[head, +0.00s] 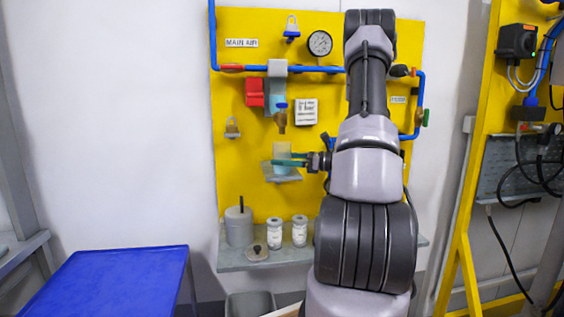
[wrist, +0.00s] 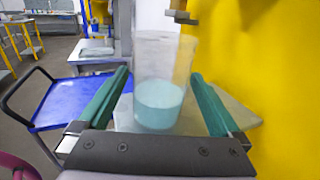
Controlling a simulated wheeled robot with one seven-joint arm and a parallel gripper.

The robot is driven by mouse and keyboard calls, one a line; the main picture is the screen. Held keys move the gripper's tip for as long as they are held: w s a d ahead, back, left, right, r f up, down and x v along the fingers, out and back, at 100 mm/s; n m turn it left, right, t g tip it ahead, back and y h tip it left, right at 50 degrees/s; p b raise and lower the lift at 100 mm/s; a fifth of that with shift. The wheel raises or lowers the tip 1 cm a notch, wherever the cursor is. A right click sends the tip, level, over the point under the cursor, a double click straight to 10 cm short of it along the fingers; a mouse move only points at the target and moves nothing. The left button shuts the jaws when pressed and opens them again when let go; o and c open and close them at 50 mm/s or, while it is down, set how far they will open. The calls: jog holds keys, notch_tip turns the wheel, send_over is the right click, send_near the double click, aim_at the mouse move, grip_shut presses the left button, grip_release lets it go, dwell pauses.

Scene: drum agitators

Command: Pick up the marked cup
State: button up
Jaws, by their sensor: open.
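A clear cup (wrist: 158,60) with pale blue liquid in its lower part stands upright on a small grey shelf (wrist: 235,113). In the head view the cup (head: 281,150) is on the shelf (head: 283,179) at the yellow board. My gripper (wrist: 161,75) has its two green fingers open, one on each side of the cup. There appears to be a gap beside each finger. In the head view my gripper (head: 287,161) reaches the cup from the right. I cannot make out any mark on the cup.
A brass valve (head: 282,120) hangs close above the cup, on blue piping. A lower bench (head: 233,260) holds a grey pot (head: 239,226), two white jars (head: 287,232) and a lid (head: 257,252). A blue cart (head: 110,285) with a bare top stands at the left.

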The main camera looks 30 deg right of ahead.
jog(key=shift+w+a, duration=0.2)
jog(key=c, duration=1.3)
jog(key=shift+c, duration=0.4)
jog(key=shift+r, duration=0.15)
